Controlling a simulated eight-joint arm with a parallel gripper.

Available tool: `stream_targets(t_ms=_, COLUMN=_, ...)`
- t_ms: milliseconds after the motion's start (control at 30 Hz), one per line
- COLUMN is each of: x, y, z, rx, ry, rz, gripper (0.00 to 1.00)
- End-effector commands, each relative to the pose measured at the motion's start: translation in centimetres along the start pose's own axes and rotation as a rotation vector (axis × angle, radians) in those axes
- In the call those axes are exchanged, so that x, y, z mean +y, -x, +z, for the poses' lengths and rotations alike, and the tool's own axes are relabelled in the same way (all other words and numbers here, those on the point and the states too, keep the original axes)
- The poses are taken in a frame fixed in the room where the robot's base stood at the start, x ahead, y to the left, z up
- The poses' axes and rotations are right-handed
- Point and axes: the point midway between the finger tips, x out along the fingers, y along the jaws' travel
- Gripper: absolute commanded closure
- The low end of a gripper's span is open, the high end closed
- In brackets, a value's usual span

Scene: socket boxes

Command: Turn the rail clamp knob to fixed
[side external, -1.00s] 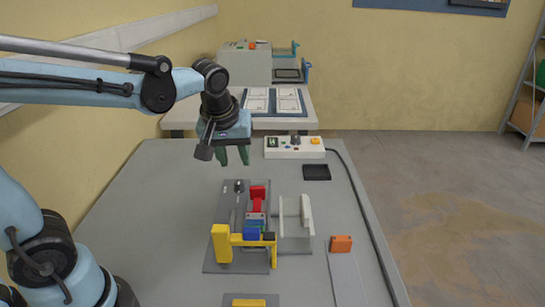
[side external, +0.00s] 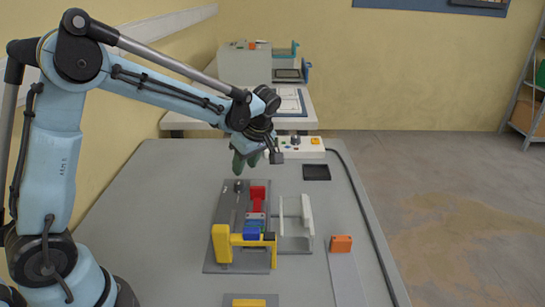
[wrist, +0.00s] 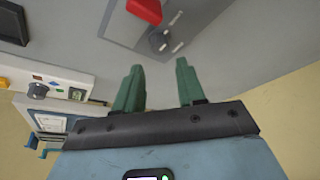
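The small dark round knob (side external: 238,186) stands at the far left end of the grey fixture plate (side external: 225,262). In the wrist view the knob (wrist: 159,39) sits on the plate beside pale label marks, too small to read. My gripper (side external: 245,162) hangs above and slightly beyond the knob, apart from it. In the wrist view my gripper (wrist: 158,78) has its two green fingers spread with nothing between them, and the knob shows past the fingertips.
A red clamp part (side external: 257,195), a blue block (side external: 252,228) and a yellow bracket (side external: 222,243) stand close by on the fixture. A white control box (side external: 310,148) lies behind, with a black tray (side external: 316,172) in front. The left table area is clear.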

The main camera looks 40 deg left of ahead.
Motion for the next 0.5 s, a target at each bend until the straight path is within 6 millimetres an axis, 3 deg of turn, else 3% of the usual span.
stream_targets(t_ms=200, x=0.0, y=-4.2, z=0.0, rx=-0.001, ry=0.001, rz=-0.001, gripper=0.61)
stream_targets(t_ms=500, x=0.0, y=-7.1, z=0.0, rx=-0.001, ry=-0.001, rz=0.001, gripper=0.61)
